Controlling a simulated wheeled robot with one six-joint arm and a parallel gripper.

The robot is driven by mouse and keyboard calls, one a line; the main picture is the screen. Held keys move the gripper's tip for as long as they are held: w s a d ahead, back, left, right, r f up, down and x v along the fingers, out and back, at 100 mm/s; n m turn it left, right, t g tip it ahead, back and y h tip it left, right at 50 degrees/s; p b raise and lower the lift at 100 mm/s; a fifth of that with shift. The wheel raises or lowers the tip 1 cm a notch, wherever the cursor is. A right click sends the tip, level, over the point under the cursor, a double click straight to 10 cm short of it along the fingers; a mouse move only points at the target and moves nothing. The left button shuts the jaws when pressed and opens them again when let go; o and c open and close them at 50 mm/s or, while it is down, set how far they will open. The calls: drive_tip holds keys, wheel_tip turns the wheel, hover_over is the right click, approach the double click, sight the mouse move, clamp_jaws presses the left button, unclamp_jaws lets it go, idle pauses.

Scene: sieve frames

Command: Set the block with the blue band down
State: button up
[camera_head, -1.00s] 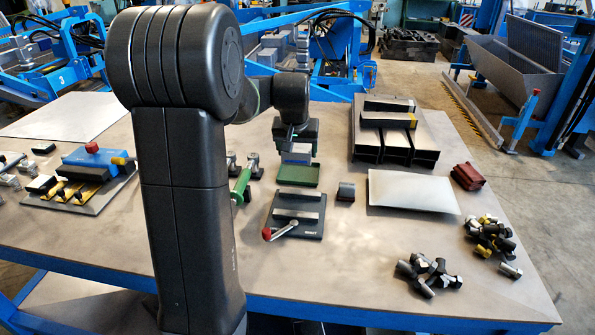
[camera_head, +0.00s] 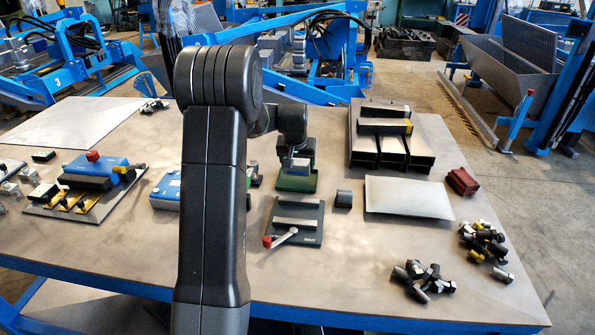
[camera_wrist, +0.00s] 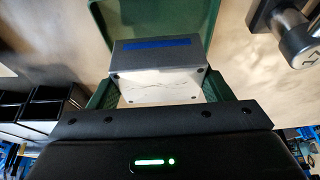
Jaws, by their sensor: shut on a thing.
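The block with the blue band (camera_wrist: 157,68) is grey, with the blue strip along one face. In the wrist view it sits between the green fingers of my gripper (camera_wrist: 158,88), which is shut on it. In the head view my gripper (camera_head: 298,158) points down and holds the block (camera_head: 299,167) over a green tray (camera_head: 296,184) on the table. The tray also shows behind the block in the wrist view (camera_wrist: 110,18). Whether the block's underside touches the tray cannot be told.
A black clamp plate (camera_head: 310,236) with a red-knobbed lever lies in front of the tray. A small dark block (camera_head: 344,199) and a pale metal plate (camera_head: 408,197) are to the right. Black channels (camera_head: 405,152) stand behind. A blue box (camera_head: 165,191) is partly behind my arm.

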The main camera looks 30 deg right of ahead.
sight(297, 171)
drive_tip(key=shift+f+p, duration=0.35)
drive_tip(key=shift+f, duration=1.5)
drive_tip(key=shift+f, duration=0.2)
drive_tip(key=o, duration=1.1)
drive_tip(key=shift+c, duration=0.2)
drive_tip(key=shift+r, duration=0.15)
drive_tip(key=b+v, duration=0.2)
drive_tip(key=v, duration=1)
drive_tip(key=shift+a, duration=0.1)
